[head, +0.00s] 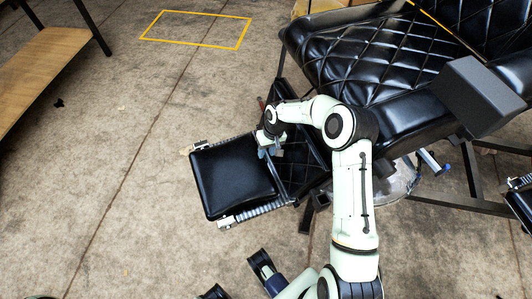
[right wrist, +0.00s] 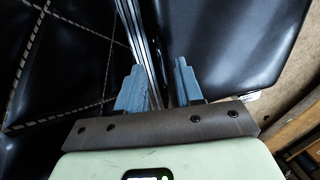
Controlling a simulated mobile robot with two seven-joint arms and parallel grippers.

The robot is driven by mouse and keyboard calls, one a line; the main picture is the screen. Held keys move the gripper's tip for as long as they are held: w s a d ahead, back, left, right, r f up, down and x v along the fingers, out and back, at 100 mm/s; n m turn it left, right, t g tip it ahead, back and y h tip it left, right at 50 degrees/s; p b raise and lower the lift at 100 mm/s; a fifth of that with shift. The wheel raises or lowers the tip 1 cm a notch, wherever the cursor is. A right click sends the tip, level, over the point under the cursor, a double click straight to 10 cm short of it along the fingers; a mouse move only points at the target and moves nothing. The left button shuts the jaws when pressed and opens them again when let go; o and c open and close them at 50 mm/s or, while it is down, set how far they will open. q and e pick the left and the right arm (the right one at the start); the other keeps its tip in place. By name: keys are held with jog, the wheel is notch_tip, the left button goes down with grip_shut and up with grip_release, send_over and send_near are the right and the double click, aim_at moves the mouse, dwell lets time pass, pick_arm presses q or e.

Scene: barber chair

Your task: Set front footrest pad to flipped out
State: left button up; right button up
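The front footrest pad (head: 232,176) is a black cushion with silver side rails, left of the barber chair's quilted leg panel (head: 302,160) in the head view. It sticks outward from that panel. My right gripper (head: 269,151) is at the pad's chair-side edge, near its upper corner. In the right wrist view its two blue-grey fingers (right wrist: 158,88) are apart, with metal strips showing between them. The smooth black pad (right wrist: 235,40) is to their right and quilted leather (right wrist: 60,60) to their left. Contact cannot be told.
The black chair seat (head: 385,65) with its armrest block (head: 478,95) fills the upper right. A wooden bench (head: 40,70) stands at the upper left. A yellow rectangle (head: 195,30) marks the floor. The concrete floor left of the pad is clear.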

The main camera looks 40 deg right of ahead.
jog(key=shift+w+a+f, duration=0.1)
jog(key=shift+a+f, duration=0.05)
jog(key=shift+f, duration=0.45)
grip_shut()
dwell(1.1)
